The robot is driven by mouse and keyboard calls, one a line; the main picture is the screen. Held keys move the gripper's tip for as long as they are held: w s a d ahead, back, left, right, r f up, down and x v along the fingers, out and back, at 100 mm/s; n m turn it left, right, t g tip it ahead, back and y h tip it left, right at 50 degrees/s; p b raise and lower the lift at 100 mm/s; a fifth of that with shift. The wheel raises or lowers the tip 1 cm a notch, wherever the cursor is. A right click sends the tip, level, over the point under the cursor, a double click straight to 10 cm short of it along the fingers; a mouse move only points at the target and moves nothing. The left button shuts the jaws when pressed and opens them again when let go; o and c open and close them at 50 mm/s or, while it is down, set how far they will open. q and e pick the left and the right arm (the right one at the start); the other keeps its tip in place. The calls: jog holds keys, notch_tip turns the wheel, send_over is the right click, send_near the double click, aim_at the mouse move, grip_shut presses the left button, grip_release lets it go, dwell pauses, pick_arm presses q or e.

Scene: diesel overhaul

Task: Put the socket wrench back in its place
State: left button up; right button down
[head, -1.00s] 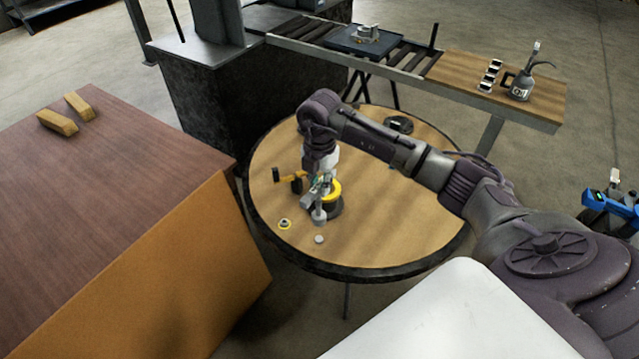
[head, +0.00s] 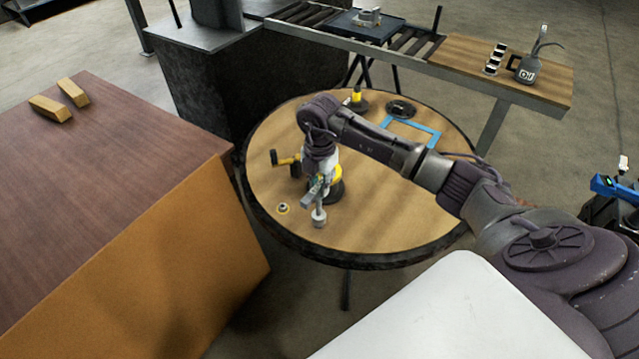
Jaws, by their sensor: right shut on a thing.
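My right gripper (head: 318,187) points down over the round wooden table (head: 385,215). It is shut on a grey metal piece (head: 319,216) that appears to be the socket wrench; its short cylindrical end hangs low near the table's front edge. I cannot tell whether that end touches the table. The gripper partly hides the piece's upper part. A blue rectangular outline (head: 437,136) lies on the table at the back right, partly behind my right arm; I cannot tell if it marks the wrench's place. My left gripper is not in view.
A yellow-and-black round object (head: 335,182) stands just behind the gripper. A black disc (head: 402,108) and another yellow-and-black item (head: 357,101) are at the back. The table's right front is clear.

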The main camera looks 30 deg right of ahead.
jog(key=shift+f, duration=0.1)
dwell(0.5)
jog(key=shift+f+b, duration=0.8)
jog(key=shift+f, duration=0.3)
jog(key=c, duration=1)
grip_release()
jog(key=shift+r, duration=0.1)
jog(key=shift+o, duration=0.4)
jog(key=o, duration=0.5)
notch_tip(320, 180, up, 9)
jog(key=p, duration=0.7)
